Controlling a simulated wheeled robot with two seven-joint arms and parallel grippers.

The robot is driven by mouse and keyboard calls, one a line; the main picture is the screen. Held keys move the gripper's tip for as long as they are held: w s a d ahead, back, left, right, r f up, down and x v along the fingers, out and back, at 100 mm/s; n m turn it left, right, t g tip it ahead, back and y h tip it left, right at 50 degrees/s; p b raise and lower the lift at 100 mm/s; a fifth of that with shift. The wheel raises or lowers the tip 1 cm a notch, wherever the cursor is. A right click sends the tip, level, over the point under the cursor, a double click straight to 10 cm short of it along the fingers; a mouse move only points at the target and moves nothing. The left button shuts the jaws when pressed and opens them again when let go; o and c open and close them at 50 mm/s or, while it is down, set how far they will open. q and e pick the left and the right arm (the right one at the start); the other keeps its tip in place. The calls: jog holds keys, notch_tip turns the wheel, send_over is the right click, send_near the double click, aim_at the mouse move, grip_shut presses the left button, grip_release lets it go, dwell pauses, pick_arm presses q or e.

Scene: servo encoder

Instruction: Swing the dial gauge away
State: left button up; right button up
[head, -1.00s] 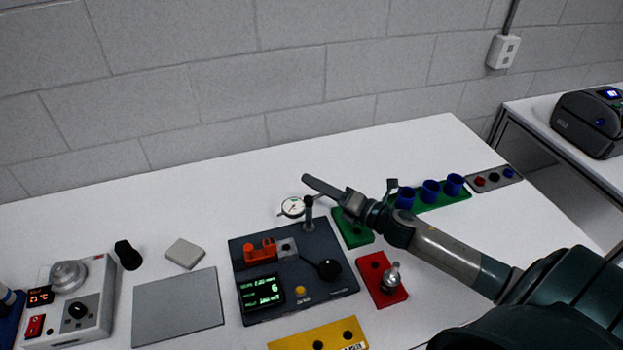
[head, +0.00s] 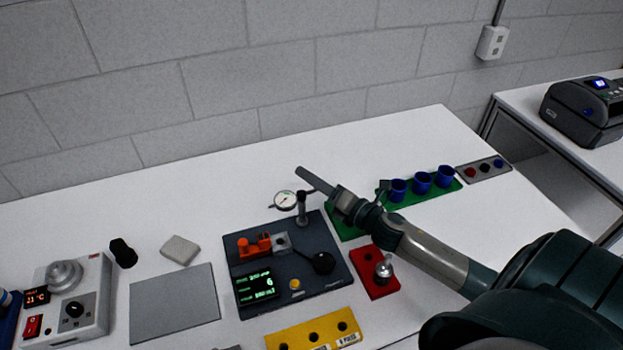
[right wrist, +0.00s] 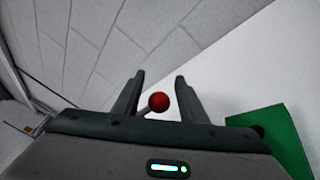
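The dial gauge (head: 285,200) has a round white face and sits at the left of a short dark post (head: 302,210) at the back of the dark fixture plate (head: 334,283). My right gripper (head: 313,180) is just behind and above the post in the head view, reaching in from the right. In the right wrist view, its two fingers (right wrist: 160,82) stand apart with a red ball knob on a thin rod (right wrist: 158,102) showing between them. I see no finger closed on the knob. The knob is not visible in the head view. My left gripper is not in view.
A green block (head: 341,228) and a green rack of blue cups (head: 412,198) lie under and beside my right arm. A red block (head: 367,284) with a metal knob is to the right of the plate. A yellow block (head: 295,328) is in front. The back left table is clear.

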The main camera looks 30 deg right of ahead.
jog(key=shift+s, duration=0.15)
jog(key=b+v, duration=0.6)
jog(key=v, duration=1.1)
jog(key=shift+d, duration=0.1)
